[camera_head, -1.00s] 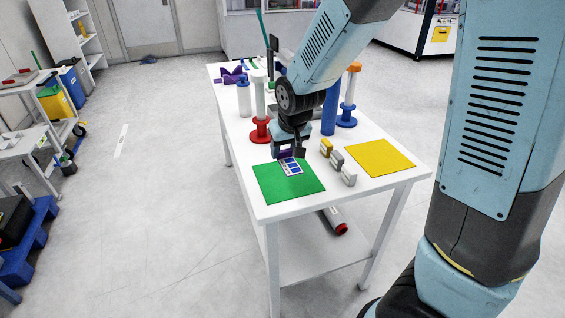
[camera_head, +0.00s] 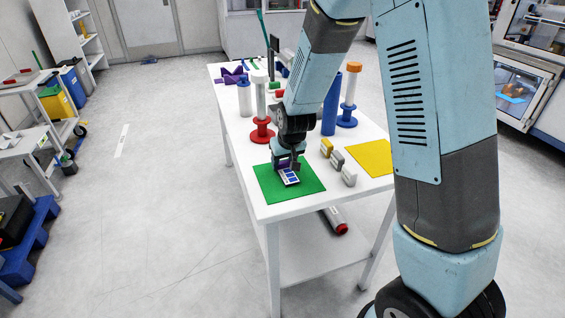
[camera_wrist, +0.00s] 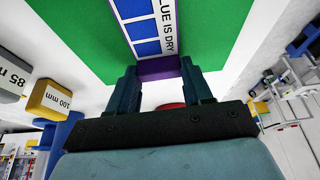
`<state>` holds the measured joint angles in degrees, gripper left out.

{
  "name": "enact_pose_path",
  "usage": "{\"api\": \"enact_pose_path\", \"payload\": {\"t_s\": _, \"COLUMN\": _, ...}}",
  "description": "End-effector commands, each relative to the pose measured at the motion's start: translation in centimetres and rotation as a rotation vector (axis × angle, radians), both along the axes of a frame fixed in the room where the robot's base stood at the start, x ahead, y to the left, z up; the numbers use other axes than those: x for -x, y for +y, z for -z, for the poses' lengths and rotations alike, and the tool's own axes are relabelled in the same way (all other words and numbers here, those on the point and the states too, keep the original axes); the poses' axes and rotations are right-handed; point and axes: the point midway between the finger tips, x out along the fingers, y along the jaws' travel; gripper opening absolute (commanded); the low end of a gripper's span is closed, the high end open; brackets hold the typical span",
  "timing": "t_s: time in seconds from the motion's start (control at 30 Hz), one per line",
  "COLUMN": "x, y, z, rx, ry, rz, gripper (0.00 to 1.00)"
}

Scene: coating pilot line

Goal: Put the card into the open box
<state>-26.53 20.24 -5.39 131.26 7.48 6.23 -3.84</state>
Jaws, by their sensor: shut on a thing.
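The card (camera_head: 289,177) is a white strip with blue squares and a purple end. It is over the green mat (camera_head: 264,184) near the table's left front corner. My gripper (camera_head: 287,164) is above the mat, at the card's far end. In the wrist view, my gripper (camera_wrist: 158,76) is shut on the purple end of the card (camera_wrist: 143,25). Printed words on it read "LUE IS DRY", cut by the frame's edge. I cannot tell whether the card touches the mat. I cannot make out an open box in either view.
Small yellow (camera_head: 326,147), grey and white blocks stand right of the green mat, before a yellow mat (camera_head: 367,158). Behind are a red spool (camera_head: 262,133), a blue cylinder (camera_head: 331,108) and a blue spool (camera_head: 347,117). Purple pieces (camera_head: 234,76) lie at the table's far end.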

Motion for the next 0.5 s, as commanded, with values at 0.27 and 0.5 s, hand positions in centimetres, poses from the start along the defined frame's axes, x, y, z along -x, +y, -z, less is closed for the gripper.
{"api": "enact_pose_path", "payload": {"t_s": 0.27, "x": -0.01, "y": -0.05, "z": 0.65, "rx": -0.001, "ry": -0.001, "rz": 0.001, "gripper": 0.21}}
{"api": "enact_pose_path", "payload": {"t_s": 0.5, "x": 0.01, "y": -0.08, "z": 1.02, "rx": 0.000, "ry": 0.000, "rz": 0.001, "gripper": 0.53}}
